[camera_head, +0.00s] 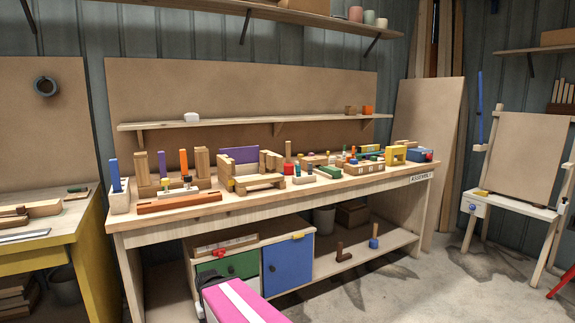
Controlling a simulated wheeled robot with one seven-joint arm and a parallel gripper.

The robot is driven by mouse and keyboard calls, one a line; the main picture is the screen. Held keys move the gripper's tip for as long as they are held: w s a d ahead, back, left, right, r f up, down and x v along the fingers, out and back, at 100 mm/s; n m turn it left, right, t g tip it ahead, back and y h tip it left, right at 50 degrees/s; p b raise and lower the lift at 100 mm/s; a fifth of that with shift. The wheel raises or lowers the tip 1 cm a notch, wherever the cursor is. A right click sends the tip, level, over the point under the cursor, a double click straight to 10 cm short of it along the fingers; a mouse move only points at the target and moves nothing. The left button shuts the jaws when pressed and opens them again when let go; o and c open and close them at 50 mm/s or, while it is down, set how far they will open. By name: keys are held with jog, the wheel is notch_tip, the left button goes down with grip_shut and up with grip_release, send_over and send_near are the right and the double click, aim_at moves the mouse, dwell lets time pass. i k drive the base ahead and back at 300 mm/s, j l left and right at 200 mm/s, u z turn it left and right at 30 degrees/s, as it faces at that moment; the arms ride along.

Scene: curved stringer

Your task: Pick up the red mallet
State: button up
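The workbench (150,222) is crowded with wooden toys and blocks. A cabinet with a blue door (289,265) stands left of the dark-red piece. The low shelf (395,240) is bare at its right end. Concrete floor (400,290) is open in front. An easel (530,150) stands at right.

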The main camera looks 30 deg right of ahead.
aim_at(289, 168)
jog(key=l, duration=0.45)
jog(key=l+z, duration=0.25)
jog(key=l, duration=0.6)
jog(key=i+l+z, duration=0.25)
jog(key=l, duration=0.55)
jog(key=k+l, duration=0.05)
jog(key=k, duration=0.05)
